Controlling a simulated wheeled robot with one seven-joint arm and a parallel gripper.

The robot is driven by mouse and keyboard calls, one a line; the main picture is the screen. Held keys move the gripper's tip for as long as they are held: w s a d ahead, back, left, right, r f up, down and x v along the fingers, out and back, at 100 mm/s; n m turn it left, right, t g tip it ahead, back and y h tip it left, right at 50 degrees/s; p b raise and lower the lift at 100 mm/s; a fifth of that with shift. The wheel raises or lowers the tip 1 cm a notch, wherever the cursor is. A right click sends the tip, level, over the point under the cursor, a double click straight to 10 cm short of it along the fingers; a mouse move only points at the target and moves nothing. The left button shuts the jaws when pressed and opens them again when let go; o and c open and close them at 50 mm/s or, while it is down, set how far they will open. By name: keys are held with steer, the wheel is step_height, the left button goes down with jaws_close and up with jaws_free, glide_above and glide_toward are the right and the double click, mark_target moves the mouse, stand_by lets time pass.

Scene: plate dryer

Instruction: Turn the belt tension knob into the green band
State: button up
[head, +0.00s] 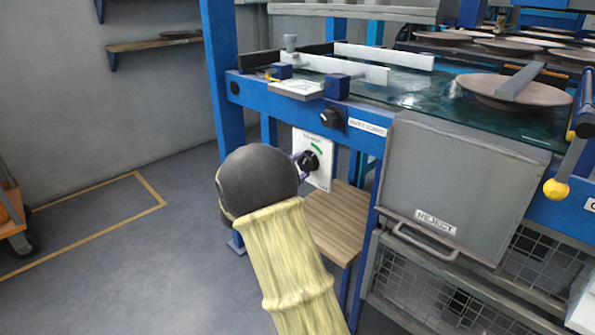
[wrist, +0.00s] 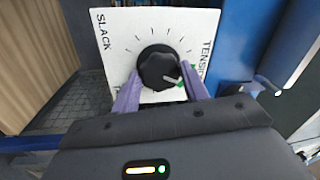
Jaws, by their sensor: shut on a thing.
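The belt tension knob (wrist: 158,66) is black and round, on a white dial plate (wrist: 118,35) marked SLACK on the left and TENSION on the right in the wrist view. My gripper (wrist: 160,88) is shut on the knob, with one purple finger on either side of it. The knob's white pointer slants toward the lower right. Green shows beside the pointer's end, partly hidden by the right finger, so I cannot tell exactly how the pointer sits in the band. In the head view, the knob (head: 311,162) and green band (head: 317,147) show just past my gripper (head: 304,161).
Another black knob (head: 331,117) sits on the blue frame above the dial. A grey REJECT box (head: 450,185) stands to the right, with wire baskets (head: 440,290) below. A wooden shelf (head: 335,220) lies under the dial. Open floor is at left.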

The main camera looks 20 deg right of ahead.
steer(key=shift+a, duration=0.15)
steer(key=o, duration=1)
steer(key=p+v, duration=0.6)
steer(key=v, duration=1.1)
steer(key=shift+s+a+f, duration=0.1)
steer(key=shift+f, duration=0.05)
